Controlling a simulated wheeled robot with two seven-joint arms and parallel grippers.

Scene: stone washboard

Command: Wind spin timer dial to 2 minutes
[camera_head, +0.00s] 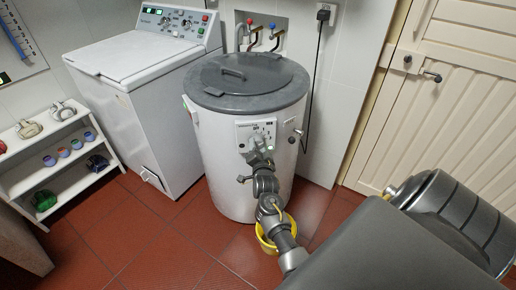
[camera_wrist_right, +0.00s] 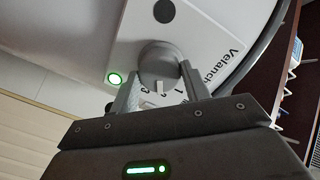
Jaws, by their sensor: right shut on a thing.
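The spin timer dial (camera_wrist_right: 158,62) is a grey round knob on the white control panel of a round spin dryer (camera_head: 226,160) with a dark grey lid. In the right wrist view its white pointer mark faces the gripper side, near small printed numbers, partly hidden by the fingers; the exact setting is hard to read. My right gripper (camera_wrist_right: 160,90) is shut on the dial, one finger on each side. In the head view the right gripper (camera_head: 258,158) is at the panel and hides part of the dial. My left gripper is not in view.
A green light (camera_wrist_right: 115,78) glows beside the dial. A yellow basin (camera_head: 265,243) sits on the floor before the dryer, under my right arm. A white washing machine (camera_head: 150,110) stands close on the left. A shelf (camera_head: 60,175) holds several items. A cream door (camera_head: 465,110) is at right.

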